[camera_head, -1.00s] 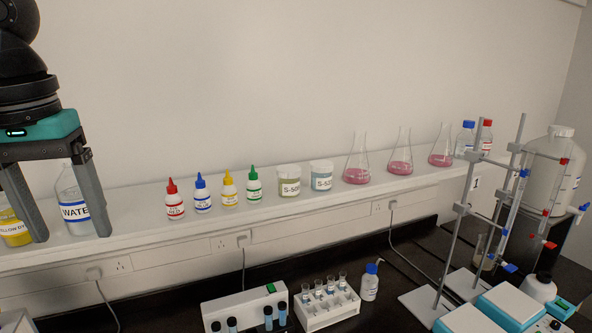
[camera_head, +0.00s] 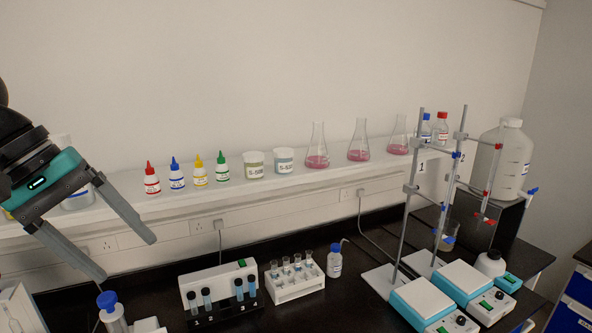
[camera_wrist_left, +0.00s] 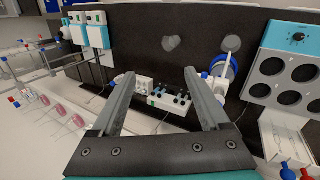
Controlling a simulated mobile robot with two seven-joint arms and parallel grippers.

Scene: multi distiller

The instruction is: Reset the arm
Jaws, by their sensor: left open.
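My left gripper (camera_head: 126,258) is at the left of the head view, in front of the wall shelf (camera_head: 240,190). Its two fingers are spread apart, with nothing between them, and they point down and to the right. In the left wrist view my left gripper (camera_wrist_left: 159,76) also shows its fingers wide apart and empty, above the dark bench. It covers part of the large bottle behind it on the shelf. My right gripper is not in view.
Small coloured-cap bottles and pink-filled flasks (camera_head: 358,145) stand on the shelf. A white tube rack (camera_head: 293,286), a vial block (camera_head: 217,290), a blue-capped bottle (camera_head: 112,315), stands with clamps and stirrers (camera_head: 422,300) are on the dark bench.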

